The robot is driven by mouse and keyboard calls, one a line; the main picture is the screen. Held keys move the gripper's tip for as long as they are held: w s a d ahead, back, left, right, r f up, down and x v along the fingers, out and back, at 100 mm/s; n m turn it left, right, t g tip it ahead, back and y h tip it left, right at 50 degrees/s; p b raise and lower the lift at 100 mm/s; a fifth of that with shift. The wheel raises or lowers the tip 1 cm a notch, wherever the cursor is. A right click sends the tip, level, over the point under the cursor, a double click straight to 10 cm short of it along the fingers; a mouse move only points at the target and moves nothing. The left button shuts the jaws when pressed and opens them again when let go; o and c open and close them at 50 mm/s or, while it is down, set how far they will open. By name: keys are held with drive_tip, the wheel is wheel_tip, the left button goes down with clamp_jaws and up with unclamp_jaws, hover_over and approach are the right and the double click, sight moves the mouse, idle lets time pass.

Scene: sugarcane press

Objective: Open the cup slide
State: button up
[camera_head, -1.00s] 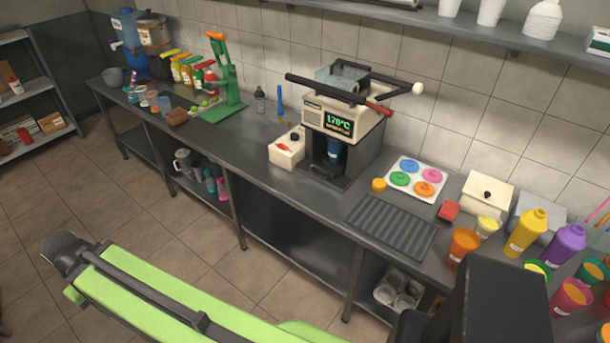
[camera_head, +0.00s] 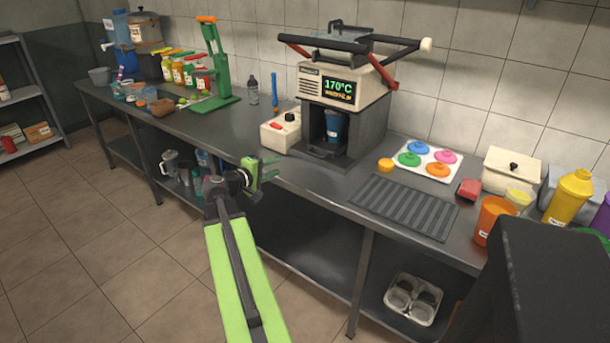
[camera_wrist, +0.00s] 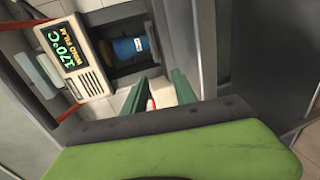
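The cup sealer (camera_head: 345,86) stands on the counter with a lit 170°C display, which also shows in the wrist view (camera_wrist: 70,62). A blue cup (camera_head: 336,127) is upright in its lower opening and appears in the wrist view (camera_wrist: 128,48). The dark cup slide (camera_head: 322,152) lies under the cup, with a handle at its front. How far it is pushed in is hard to tell. My gripper (camera_head: 275,166) is at the counter's front edge, left of and in front of the slide. In the wrist view its green fingers (camera_wrist: 164,92) are apart with nothing gripped.
A white box with a red switch (camera_head: 281,131) stands left of the sealer. A lid tray (camera_head: 425,160), a ribbed mat (camera_head: 405,205) and an orange cup (camera_head: 493,218) are to the right. The green juicer (camera_head: 215,75) is far left. Open floor lies in front.

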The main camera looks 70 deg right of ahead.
sight(309, 153)
drive_tip(key=b+x, duration=0.1)
drive_tip(key=x, duration=0.8)
drive_tip(key=b+x, duration=0.2)
drive_tip(key=x, duration=0.6)
drive_tip(key=shift+s+d+r, duration=0.15)
drive_tip(key=shift+s+d, duration=0.1)
drive_tip(key=shift+d, duration=0.15)
clamp_jaws()
drive_tip(key=shift+s+a, duration=0.1)
idle(0.3)
